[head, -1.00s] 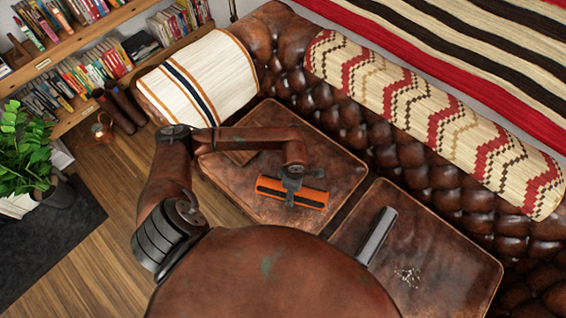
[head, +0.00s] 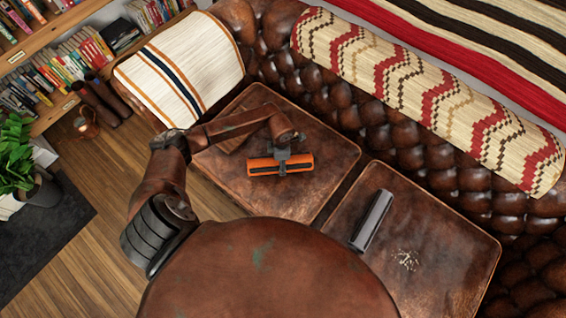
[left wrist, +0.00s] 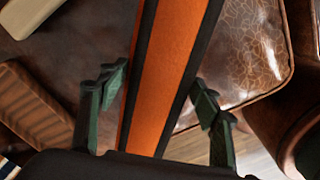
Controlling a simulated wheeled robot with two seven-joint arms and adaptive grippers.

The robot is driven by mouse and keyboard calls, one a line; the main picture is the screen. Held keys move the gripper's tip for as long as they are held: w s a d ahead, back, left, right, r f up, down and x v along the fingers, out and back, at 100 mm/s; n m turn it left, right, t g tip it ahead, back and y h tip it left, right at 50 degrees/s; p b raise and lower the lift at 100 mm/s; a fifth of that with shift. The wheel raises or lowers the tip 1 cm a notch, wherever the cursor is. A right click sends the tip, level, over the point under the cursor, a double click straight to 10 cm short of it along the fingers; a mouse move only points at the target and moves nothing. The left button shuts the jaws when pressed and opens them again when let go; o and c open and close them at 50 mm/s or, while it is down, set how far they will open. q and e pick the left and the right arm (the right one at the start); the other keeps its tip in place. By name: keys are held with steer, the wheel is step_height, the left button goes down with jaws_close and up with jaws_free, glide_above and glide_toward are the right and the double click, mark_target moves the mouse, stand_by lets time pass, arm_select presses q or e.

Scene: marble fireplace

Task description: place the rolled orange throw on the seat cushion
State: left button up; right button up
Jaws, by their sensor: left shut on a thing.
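The rolled orange throw (head: 262,168), with dark bands, is over the left leather seat cushion (head: 315,190) in the head view. My left gripper (head: 281,160) is shut on the roll near its middle. In the left wrist view the orange roll (left wrist: 168,70) runs between the two green-grey fingers (left wrist: 160,105), with brown leather (left wrist: 250,55) behind it. I cannot tell whether the roll touches the cushion or hangs just above it. My right gripper is not in view.
A grey roll (head: 372,220) and pale crumbs (head: 406,260) lie on the right seat cushion (head: 450,240). A striped cream throw (head: 185,70) covers the sofa arm at left. A zigzag-patterned throw (head: 420,90) lies along the backrest. The left cushion around the roll is mostly clear.

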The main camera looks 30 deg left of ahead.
arm_select(q)
steer(key=shift+w+a+f, duration=0.35)
steer(key=shift+w+f, duration=0.25)
steer(key=shift+f, duration=0.2)
step_height(320, 180, down, 4)
steer(key=shift+w+a+r+b, duration=0.15)
steer(key=shift+r+b, duration=0.1)
steer(key=shift+b, duration=0.65)
steer(key=shift+f, duration=0.15)
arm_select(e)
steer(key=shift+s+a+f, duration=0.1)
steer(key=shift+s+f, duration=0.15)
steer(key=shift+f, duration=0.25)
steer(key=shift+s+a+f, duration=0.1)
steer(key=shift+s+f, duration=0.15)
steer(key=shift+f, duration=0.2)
arm_select(q)
steer(key=o, duration=1.3)
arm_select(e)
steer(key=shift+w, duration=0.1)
arm_select(q)
step_height(320, 180, up, 12)
steer(key=p, duration=0.3)
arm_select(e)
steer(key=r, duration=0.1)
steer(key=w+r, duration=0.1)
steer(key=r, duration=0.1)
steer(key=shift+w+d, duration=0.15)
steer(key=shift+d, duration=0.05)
